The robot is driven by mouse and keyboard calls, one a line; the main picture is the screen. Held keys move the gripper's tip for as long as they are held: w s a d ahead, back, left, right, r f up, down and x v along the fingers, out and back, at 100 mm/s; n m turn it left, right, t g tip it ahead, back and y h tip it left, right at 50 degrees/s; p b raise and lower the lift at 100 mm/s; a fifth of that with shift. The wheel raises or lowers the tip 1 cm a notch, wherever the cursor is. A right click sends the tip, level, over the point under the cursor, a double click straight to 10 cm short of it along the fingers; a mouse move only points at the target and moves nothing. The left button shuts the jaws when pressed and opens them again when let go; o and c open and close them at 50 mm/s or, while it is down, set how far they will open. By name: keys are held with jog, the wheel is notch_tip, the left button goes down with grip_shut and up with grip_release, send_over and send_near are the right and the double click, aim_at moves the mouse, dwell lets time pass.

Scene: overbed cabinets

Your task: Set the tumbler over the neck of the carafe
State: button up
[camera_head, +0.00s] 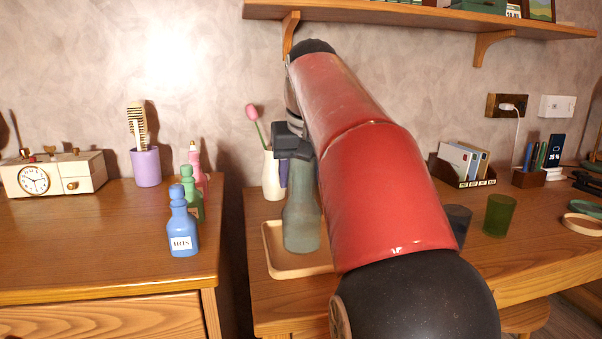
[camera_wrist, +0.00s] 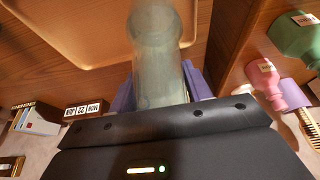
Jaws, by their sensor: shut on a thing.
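My gripper (camera_head: 285,172) points down at the left end of the desk, with its purple fingers shut on pale, see-through glass. I take the gripped upper part to be the tumbler (camera_wrist: 160,85). The carafe (camera_head: 302,232), of grey-green glass, stands upright below it, over the wooden tray (camera_head: 276,268). In the wrist view the two glass shapes line up, with a curved edge between them. I cannot tell how far the tumbler covers the neck, or whether they touch. My arm hides part of the gripper in the head view.
A green cup (camera_head: 499,215) and a dark cup (camera_head: 458,222) stand right of my arm. A white vase (camera_head: 271,176) with a pink flower is behind the carafe. Blue (camera_head: 182,228), green and pink bottles stand on the dresser to the left. A shelf (camera_head: 420,16) runs above.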

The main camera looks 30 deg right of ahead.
jog(key=shift+f, duration=0.2)
jog(key=o, duration=1.1)
jog(key=shift+c, duration=0.2)
jog(key=p+v, duration=0.2)
jog(key=v, duration=0.5)
jog(key=shift+s+r, duration=0.1)
jog(key=shift+r, duration=0.25)
jog(key=shift+a, duration=0.1)
